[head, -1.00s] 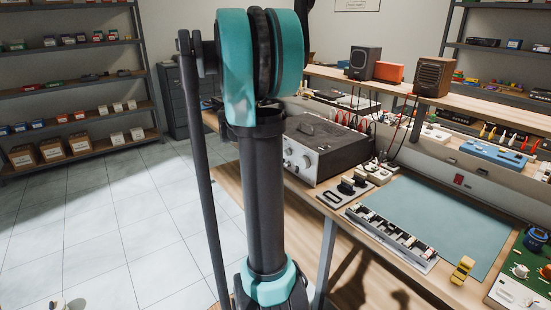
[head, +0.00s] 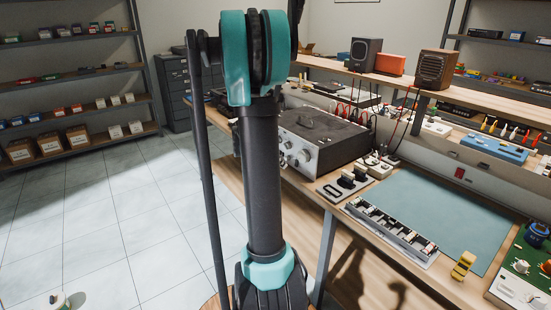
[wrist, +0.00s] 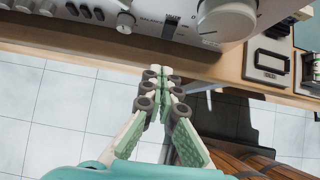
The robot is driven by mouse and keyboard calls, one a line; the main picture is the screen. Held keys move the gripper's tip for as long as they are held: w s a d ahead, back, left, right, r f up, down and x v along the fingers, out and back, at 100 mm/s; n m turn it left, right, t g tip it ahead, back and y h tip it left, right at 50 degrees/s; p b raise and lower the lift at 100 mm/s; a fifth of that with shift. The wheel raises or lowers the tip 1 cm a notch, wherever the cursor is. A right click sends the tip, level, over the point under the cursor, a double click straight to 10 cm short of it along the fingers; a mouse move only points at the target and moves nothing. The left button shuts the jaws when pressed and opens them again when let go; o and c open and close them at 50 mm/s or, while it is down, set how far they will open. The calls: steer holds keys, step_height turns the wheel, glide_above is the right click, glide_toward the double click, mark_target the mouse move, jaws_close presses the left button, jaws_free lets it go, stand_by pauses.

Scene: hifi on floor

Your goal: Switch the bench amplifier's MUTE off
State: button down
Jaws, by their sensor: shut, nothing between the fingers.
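The bench amplifier (head: 320,135) is a grey and black box on the workbench, with its silver front partly hidden by my arm in the head view. In the wrist view its front panel (wrist: 150,28) runs along the top, with a large round knob (wrist: 226,18), a smaller knob (wrist: 125,22) and several dark buttons (wrist: 85,12). My gripper (wrist: 164,73) is shut and empty, below the panel in the picture, apart from the controls. It is hidden in the head view.
The wooden bench edge (wrist: 75,62) passes just beyond my fingertips, with tiled floor below. A switch plate (head: 345,188) and a parts tray (head: 392,232) stand right of the amplifier. A blue mat (head: 445,215) is mostly clear. Shelves (head: 75,90) stand at the left.

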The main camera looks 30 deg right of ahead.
mark_target(295, 164)
steer(key=shift+w+d+f, duration=0.1)
steer(key=shift+d+f, duration=0.15)
steer(key=shift+d, duration=0.55)
steer(key=shift+w+d+f, duration=0.1)
steer(key=shift+d+f, duration=0.1)
steer(key=shift+d, duration=0.55)
steer(key=shift+d+f, duration=0.25)
steer(key=shift+d, duration=0.55)
steer(key=shift+d, duration=0.1)
steer(key=shift+d+f, duration=0.1)
steer(key=shift+d, duration=0.05)
steer(key=shift+r, duration=0.85)
